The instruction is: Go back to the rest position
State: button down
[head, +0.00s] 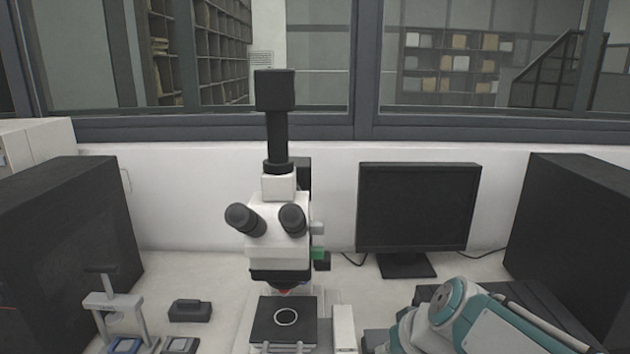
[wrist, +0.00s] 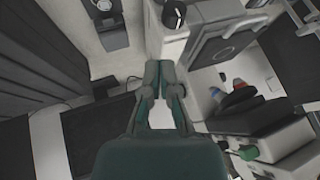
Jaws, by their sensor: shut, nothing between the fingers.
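My gripper (wrist: 163,66) is in the middle of the wrist view, its two grey-green fingers together at the tips with nothing between them. It hangs over the bench, beside the microscope. In the head view my arm reaches in at the lower right, and I cannot make out the fingers there. The white microscope (head: 278,220) stands upright at the centre of the bench. Its black stage plate (head: 265,322) carries a pale ring (head: 287,317). The stage plate also shows at the upper right of the wrist view (wrist: 207,65).
A black monitor (head: 417,205) stands behind my arm. Dark cabinets stand at the left (head: 70,235) and right (head: 575,225). A small press (head: 112,300) and a black block (head: 190,310) are at the lower left.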

jog(key=s+d+h, duration=0.3)
jog(key=s+d, duration=0.1)
jog(key=s, duration=0.9)
jog(key=shift+s+r+h, duration=0.25)
jog(key=shift+r+h, duration=0.15)
jog(key=shift+r, duration=0.05)
